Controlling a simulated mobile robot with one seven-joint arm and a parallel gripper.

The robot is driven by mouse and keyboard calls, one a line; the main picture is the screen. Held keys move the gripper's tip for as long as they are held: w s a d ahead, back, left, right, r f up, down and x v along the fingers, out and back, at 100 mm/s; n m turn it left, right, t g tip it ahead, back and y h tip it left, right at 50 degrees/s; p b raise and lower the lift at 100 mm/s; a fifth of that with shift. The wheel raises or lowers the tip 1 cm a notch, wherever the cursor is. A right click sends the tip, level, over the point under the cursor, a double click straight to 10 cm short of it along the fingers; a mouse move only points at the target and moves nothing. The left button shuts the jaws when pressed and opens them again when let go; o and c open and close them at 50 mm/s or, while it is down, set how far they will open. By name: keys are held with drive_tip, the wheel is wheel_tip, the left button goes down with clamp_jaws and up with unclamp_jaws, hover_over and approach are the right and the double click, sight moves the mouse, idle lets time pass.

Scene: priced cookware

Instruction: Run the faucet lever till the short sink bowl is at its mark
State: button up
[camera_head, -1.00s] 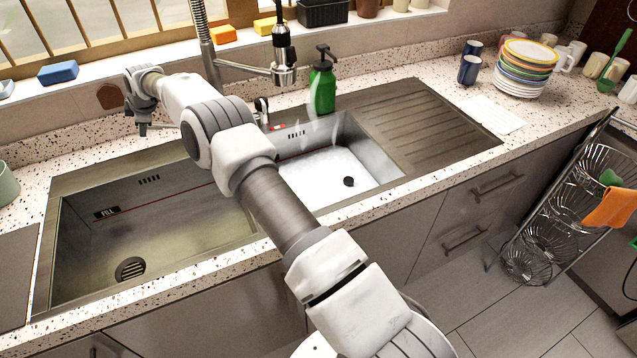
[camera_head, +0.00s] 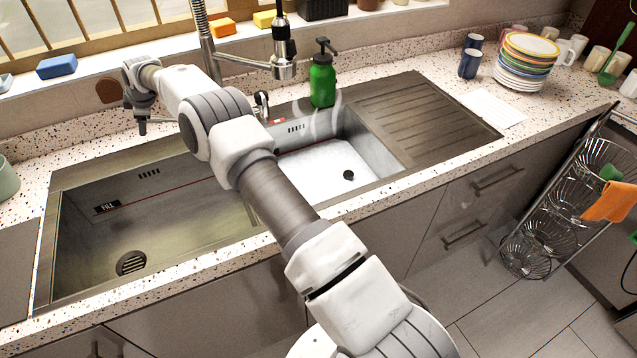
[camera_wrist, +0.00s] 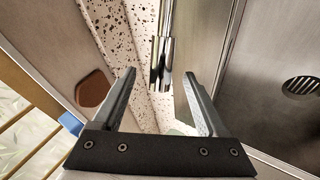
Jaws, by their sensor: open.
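The double sink has a long left bowl (camera_head: 175,235), with a drain, a FILL label (camera_head: 107,208) and a thin red line. The short right bowl (camera_head: 385,150) has a pale, bright bottom with a dark drain showing and whitish wisps above; its water level is hard to tell. A red line runs along its back wall. A small chrome fitting (camera_head: 262,103), perhaps the faucet lever's base, stands behind the sink. My gripper (camera_head: 142,125) is over the back left counter. In the wrist view my open gripper (camera_wrist: 165,100) has a chrome rod (camera_wrist: 161,60), possibly the lever, ahead between its fingers, apparently untouched.
The tall faucet (camera_head: 283,60) rises behind the sink near a green soap bottle (camera_head: 322,78). A ribbed drainboard (camera_head: 425,118), stacked plates (camera_head: 525,65) and mugs are to the right. Sponges lie on the sill. My arm crosses and hides the middle of the sink.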

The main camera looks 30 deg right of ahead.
drive_tip(key=b+v, duration=0.2)
drive_tip(key=v, duration=0.4)
drive_tip(key=shift+s+r, duration=0.2)
drive_tip(key=shift+d+r, duration=0.1)
drive_tip(key=s+d+r+m+b, duration=0.1)
drive_tip(key=s+d+r, duration=0.2)
drive_tip(key=s+r, duration=0.3)
drive_tip(key=s+d+r+m+h, duration=0.1)
drive_tip(key=s+d+r, duration=0.2)
drive_tip(key=s+r, duration=0.25)
drive_tip(key=s+d+r+m+b, duration=0.1)
drive_tip(key=s+d+r, duration=0.2)
drive_tip(key=s+r, duration=0.35)
drive_tip(key=s+d+f+m, duration=0.3)
drive_tip(key=s+d+m, duration=0.1)
drive_tip(key=s, duration=0.7)
drive_tip(key=s+d+f+m+h, duration=0.1)
drive_tip(key=s+d+m, duration=0.4)
drive_tip(key=s, duration=0.6)
drive_tip(key=s+d+f+m+g+h, duration=0.1)
drive_tip(key=s+d+f+m, duration=0.3)
drive_tip(key=s, duration=0.8)
drive_tip(key=shift+d+f, duration=0.15)
drive_tip(key=shift+f, duration=0.25)
drive_tip(key=shift+s, duration=0.1)
